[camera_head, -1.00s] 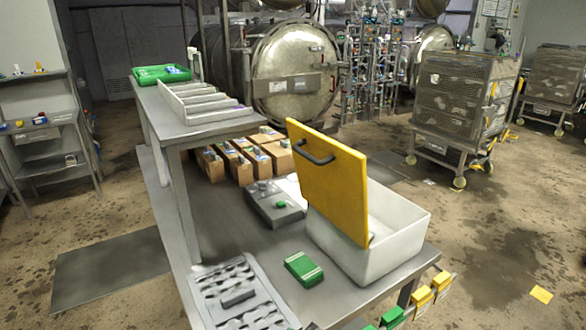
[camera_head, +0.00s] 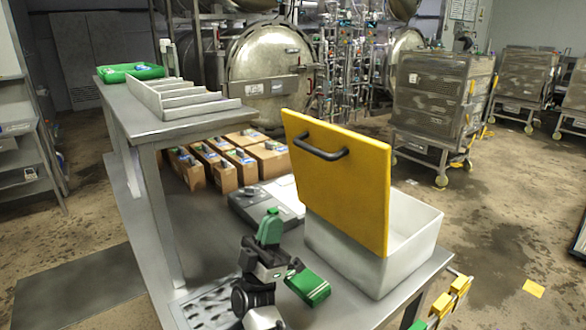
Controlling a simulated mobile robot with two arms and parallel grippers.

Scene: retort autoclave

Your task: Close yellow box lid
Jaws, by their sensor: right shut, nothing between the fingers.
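The white box (camera_head: 345,262) stands on the right part of the table. Its yellow lid (camera_head: 345,185) is open and stands nearly upright, with a dark handle (camera_head: 318,150) near its top edge. The lid hides part of the box's inside.
A grey device (camera_head: 255,208) and several cardboard boxes (camera_head: 222,172) stand farther back. A raised shelf (camera_head: 165,125) is at left. My arm partly covers a moulded tray (camera_head: 205,308).

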